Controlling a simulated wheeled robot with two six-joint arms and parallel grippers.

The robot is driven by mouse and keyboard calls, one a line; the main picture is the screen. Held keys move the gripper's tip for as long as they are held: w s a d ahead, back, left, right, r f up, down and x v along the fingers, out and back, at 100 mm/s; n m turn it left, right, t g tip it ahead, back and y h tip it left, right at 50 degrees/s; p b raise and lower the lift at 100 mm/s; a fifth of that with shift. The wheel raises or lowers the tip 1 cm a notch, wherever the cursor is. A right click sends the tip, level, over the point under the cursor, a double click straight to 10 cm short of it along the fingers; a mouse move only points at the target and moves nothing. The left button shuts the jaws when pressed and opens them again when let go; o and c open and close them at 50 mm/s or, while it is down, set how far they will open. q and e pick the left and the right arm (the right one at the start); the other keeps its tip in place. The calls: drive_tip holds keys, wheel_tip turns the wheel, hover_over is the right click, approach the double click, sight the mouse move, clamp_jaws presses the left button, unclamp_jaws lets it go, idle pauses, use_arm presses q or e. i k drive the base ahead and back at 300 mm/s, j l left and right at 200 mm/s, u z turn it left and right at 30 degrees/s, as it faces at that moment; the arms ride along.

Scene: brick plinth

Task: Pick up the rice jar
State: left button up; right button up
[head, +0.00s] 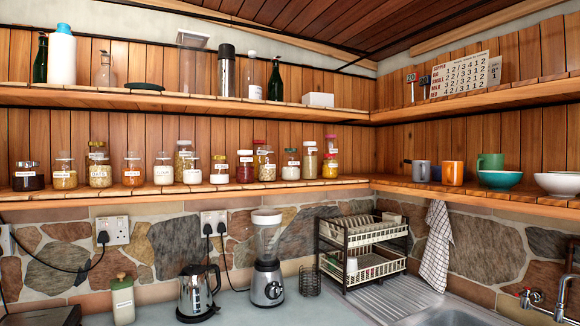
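A row of labelled jars stands on the lower wooden shelf (200,189) at the left and middle of the head view. The labels are too small to read surely, so I cannot tell which one is the rice jar. Pale-filled jars include a jar with a clear lid (163,175), a white-filled jar (219,173) and a jar with a green lid (290,170). They stand upright and close to their neighbours. Neither of my grippers is in view.
An upper shelf (180,102) with bottles runs above the jars. Below, a kettle (197,293), a blender (267,285) and a dish rack (362,245) stand on the counter. Bowls and mugs, including an orange mug (452,173), occupy the right shelf.

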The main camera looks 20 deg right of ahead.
sight(291, 161)
drive_tip(key=i+l+u, duration=0.2)
drive_tip(key=i+l, duration=0.15)
drive_tip(key=l, duration=0.3)
drive_tip(key=i+l+u, duration=0.1)
drive_tip(key=l, duration=0.2)
drive_tip(key=i+l+u, duration=0.15)
drive_tip(key=i+l, duration=0.05)
drive_tip(key=l, duration=0.15)
